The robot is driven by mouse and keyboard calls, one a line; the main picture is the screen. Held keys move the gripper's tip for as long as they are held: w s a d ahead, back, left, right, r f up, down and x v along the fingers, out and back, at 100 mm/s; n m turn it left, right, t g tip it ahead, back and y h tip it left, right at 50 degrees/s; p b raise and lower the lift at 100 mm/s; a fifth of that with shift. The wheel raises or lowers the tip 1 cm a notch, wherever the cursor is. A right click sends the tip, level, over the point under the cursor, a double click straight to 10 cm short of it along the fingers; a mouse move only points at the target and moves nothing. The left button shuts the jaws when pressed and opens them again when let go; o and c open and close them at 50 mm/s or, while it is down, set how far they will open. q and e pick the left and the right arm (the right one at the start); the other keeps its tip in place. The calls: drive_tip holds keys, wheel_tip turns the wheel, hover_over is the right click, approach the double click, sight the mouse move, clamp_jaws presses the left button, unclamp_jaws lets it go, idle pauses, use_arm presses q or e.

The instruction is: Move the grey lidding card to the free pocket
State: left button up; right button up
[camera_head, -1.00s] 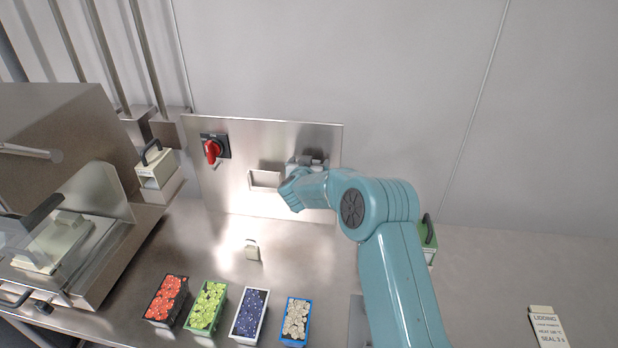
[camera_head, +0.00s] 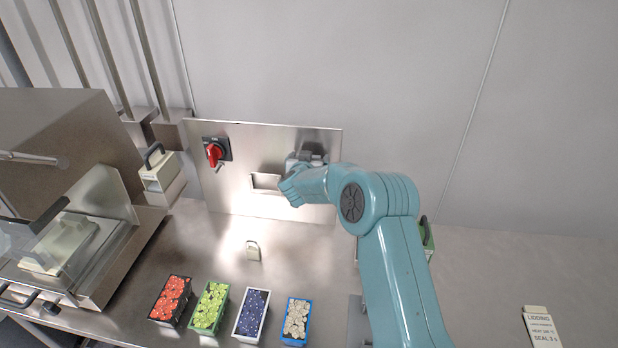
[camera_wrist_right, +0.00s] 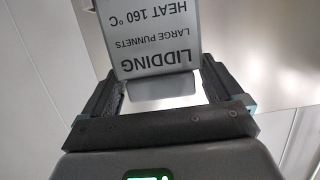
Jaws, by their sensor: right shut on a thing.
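The grey lidding card (camera_wrist_right: 155,35) shows in the right wrist view, its printed text upside down. My right gripper (camera_wrist_right: 160,88) is shut on the tab at the card's near end. In the head view the right gripper (camera_head: 306,160) is at the right part of the steel wall panel (camera_head: 230,195); my forearm partly hides it, and I cannot make out the card there. An empty-looking rectangular pocket (camera_head: 266,181) is on the panel just left of the gripper. My left gripper is not in view.
A red rotary switch (camera_head: 215,153) is on the panel's left. Below stand several fruit punnets (camera_head: 210,308) and a small cream block (camera_head: 253,250). A sealing machine (camera_head: 75,250) is at left. A white lidding card (camera_head: 541,328) lies at right; bare counter is beside it.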

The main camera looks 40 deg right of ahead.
wheel_tip(320, 180, up, 5)
drive_tip(key=p, duration=0.4)
drive_tip(key=shift+r, duration=0.7)
